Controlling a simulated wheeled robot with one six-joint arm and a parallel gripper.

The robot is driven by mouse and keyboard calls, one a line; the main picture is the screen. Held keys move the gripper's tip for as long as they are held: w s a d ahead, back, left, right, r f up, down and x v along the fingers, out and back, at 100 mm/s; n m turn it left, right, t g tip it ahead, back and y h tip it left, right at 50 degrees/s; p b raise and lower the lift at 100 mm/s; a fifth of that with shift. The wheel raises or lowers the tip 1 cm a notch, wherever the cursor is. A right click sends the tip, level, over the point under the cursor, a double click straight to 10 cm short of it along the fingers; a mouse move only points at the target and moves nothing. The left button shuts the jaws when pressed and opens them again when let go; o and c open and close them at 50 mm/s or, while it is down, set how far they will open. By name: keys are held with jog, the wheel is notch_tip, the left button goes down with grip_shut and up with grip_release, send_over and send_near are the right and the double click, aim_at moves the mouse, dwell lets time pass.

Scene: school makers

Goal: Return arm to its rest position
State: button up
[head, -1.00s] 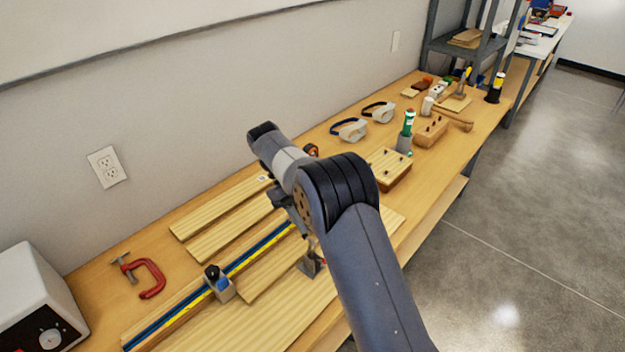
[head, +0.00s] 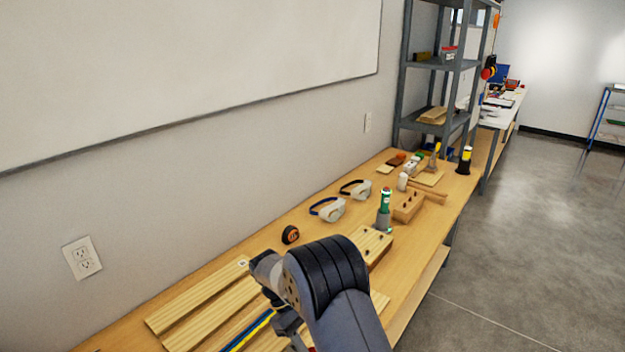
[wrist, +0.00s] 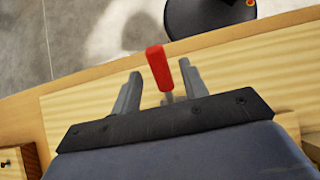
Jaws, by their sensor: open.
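My arm reaches over the wooden workbench (head: 225,262) from the bottom of the head view. My gripper is hidden there, below the picture's lower edge or behind the arm. In the wrist view my gripper (wrist: 158,88) shows two grey fingers set apart, so it is open. A red handle (wrist: 158,68) on a grey metal shaft shows in the gap between the fingers. I cannot tell whether it touches them. Pale boards and the bench's front edge lie beyond the fingers.
Pale boards (head: 198,298) lie left of my arm. A tape measure (head: 290,235), goggles (head: 329,209), a green-topped bottle (head: 385,203) and wooden blocks (head: 408,206) stand farther along the bench. A grey shelf (head: 436,63) rises at its far end. The floor (head: 530,240) on the right is clear.

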jog(key=shift+s+d+f, duration=0.15)
jog(key=shift+d+f, duration=0.05)
jog(key=shift+f, duration=0.15)
